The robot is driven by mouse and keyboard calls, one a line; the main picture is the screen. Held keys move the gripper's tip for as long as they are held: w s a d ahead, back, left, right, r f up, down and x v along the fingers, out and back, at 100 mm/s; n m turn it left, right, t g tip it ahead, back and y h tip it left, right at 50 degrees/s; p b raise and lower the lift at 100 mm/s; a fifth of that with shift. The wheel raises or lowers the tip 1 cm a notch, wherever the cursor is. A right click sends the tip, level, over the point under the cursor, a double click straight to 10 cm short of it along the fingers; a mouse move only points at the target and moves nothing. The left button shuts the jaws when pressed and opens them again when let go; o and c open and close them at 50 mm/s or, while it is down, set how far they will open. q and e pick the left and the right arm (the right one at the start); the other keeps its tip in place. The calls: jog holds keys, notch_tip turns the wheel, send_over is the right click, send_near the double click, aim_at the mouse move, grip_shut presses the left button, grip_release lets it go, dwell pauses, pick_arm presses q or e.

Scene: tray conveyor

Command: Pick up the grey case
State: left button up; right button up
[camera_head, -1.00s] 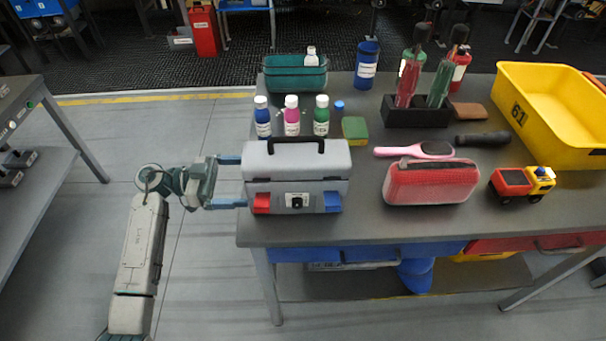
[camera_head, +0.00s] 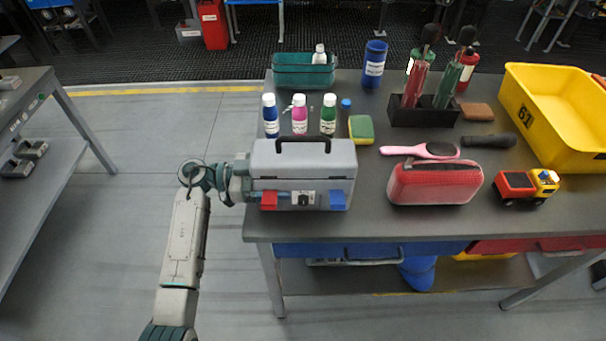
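The grey case (camera_head: 303,163) stands upright near the front left corner of the table, with a black handle on top and red and blue latches on its front. My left gripper (camera_head: 268,193) is at the case's left side. Whether the fingers press on the case cannot be told. My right gripper is not in view.
A red pouch (camera_head: 435,182) lies just right of the case. Three bottles stand behind it, with a sponge (camera_head: 361,129). A toy truck (camera_head: 526,186) and a yellow bin (camera_head: 558,120) are further right. The floor left of the table (camera_head: 258,232) is clear.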

aim_at(278, 169)
pick_arm(q)
jog(key=c, duration=1.1)
jog(key=shift+r, duration=0.1)
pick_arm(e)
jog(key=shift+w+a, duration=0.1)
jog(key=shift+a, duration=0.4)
pick_arm(q)
jog(key=shift+r, duration=0.1)
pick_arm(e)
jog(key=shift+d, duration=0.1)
